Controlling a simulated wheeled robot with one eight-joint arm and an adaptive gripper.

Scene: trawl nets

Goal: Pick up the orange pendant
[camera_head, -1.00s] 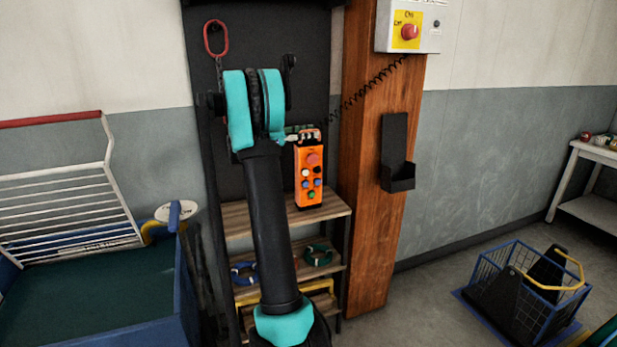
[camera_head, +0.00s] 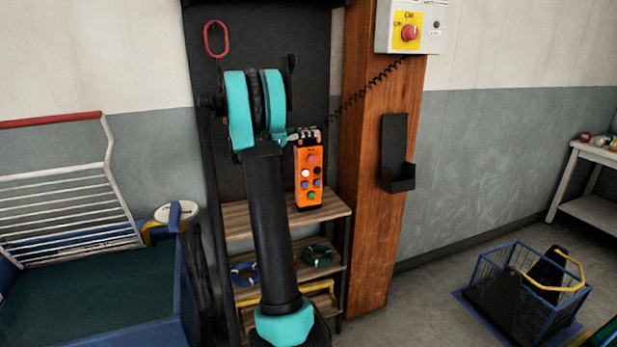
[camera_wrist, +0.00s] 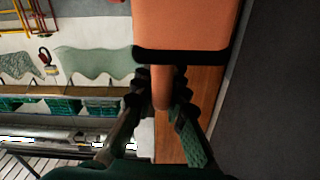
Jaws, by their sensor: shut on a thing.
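The orange pendant (camera_head: 309,182) is a tall orange box with red, black, white, blue and green buttons. It hangs upright in front of the dark panel, above the wooden shelf. My gripper (camera_head: 303,136) is at its top end, shut on it. In the wrist view the pendant's orange body (camera_wrist: 186,22) with a black band fills the top middle. My gripper's fingers (camera_wrist: 163,95) close around the narrow piece at the pendant's end. A black coiled cord (camera_head: 362,93) runs from behind my gripper up to the grey switch box.
A wooden post (camera_head: 370,230) stands right of the pendant, with an empty black holder (camera_head: 397,155) on it. The grey switch box (camera_head: 436,18) is above. A wooden shelf (camera_head: 335,209) is below. A blue wire basket (camera_head: 525,295) stands on the floor at right.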

